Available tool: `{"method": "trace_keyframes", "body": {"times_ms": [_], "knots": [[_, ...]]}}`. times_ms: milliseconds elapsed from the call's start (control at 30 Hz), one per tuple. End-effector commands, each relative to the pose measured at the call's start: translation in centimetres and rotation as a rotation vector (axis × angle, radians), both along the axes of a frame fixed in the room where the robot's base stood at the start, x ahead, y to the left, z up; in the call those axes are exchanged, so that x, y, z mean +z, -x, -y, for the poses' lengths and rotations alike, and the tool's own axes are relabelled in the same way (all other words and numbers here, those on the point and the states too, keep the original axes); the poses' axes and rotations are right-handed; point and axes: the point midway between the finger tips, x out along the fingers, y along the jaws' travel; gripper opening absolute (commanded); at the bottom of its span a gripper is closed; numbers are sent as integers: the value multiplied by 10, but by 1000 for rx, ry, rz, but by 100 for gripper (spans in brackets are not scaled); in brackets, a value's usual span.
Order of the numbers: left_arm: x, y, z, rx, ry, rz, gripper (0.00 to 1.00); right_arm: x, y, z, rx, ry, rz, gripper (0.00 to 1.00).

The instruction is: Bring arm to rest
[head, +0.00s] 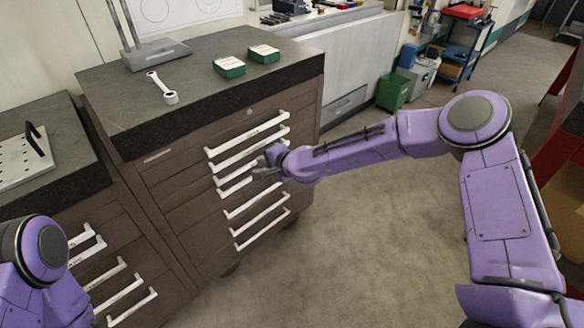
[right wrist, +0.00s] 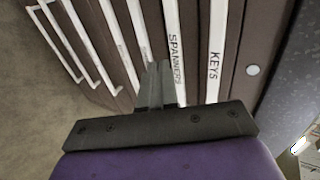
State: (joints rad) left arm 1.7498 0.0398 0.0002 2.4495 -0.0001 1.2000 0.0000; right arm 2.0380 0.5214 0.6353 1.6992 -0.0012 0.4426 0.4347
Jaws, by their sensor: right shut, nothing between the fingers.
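My right arm reaches in from the right in the head view. Its gripper (head: 262,170) is shut and empty, in front of the white drawer handles of a brown tool cabinet (head: 170,190). In the right wrist view the shut fingers (right wrist: 160,85) point at the drawer fronts, close to the handle labelled SPANNERS (right wrist: 175,55). The handle labelled KEYS (right wrist: 216,60) is beside it. I cannot tell whether the fingers touch a handle. All the drawers look closed. Part of my left arm shows at the lower left of the head view; its gripper is out of sight.
A second cabinet stands at the left. A green bin (head: 393,91) and a blue cart (head: 462,45) stand behind. The floor (head: 370,220) below my right arm is clear.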

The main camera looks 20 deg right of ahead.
Motion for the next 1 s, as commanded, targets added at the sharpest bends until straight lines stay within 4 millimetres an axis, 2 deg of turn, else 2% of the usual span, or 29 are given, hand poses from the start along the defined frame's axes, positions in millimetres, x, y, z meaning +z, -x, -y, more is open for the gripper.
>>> {"method": "trace_keyframes", "body": {"times_ms": [33, 100, 300, 467, 567, 667, 767, 800, 867, 900, 967, 1000], "knots": [[-2, 0, 0, 0, 0, 0, 38, 10, 10, 4, 0, -4, 6, 0], [-3, 0, 0, 0, 1, -1, 38, 19, 26, 10, 2, -4, 4, 0], [-3, 0, 0, 0, 0, 0, 38, 38, 56, 23, 3, -2, 2, 0], [-3, 0, 0, 0, 0, 0, 38, 42, 65, 26, 4, 0, 0, 0], [-3, 0, 0, 0, 0, 0, 38, 41, 65, 26, 6, 3, 1, 0], [-3, 0, 0, 0, 0, 0, 38, 42, 63, 35, -35, 43, 35, 0], [-4, 0, 0, 0, 0, 0, 38, -11, 98, 50, -77, 197, -16, 0], [-4, 0, 0, 0, 0, 0, 38, -40, 119, 56, -78, 267, -59, 0], [-3, 0, 0, 0, -1, -1, 38, -82, 155, 68, -66, 376, -129, 0], [-3, 0, 0, 0, -1, -1, 38, -107, 181, 76, -52, 448, -177, 0], [-3, 0, 0, 0, -1, -1, 38, -140, 223, 92, -24, 556, -248, 0], [-3, 0, 0, 0, 0, 0, 38, -160, 252, 103, 2, 628, -300, 0]]}}
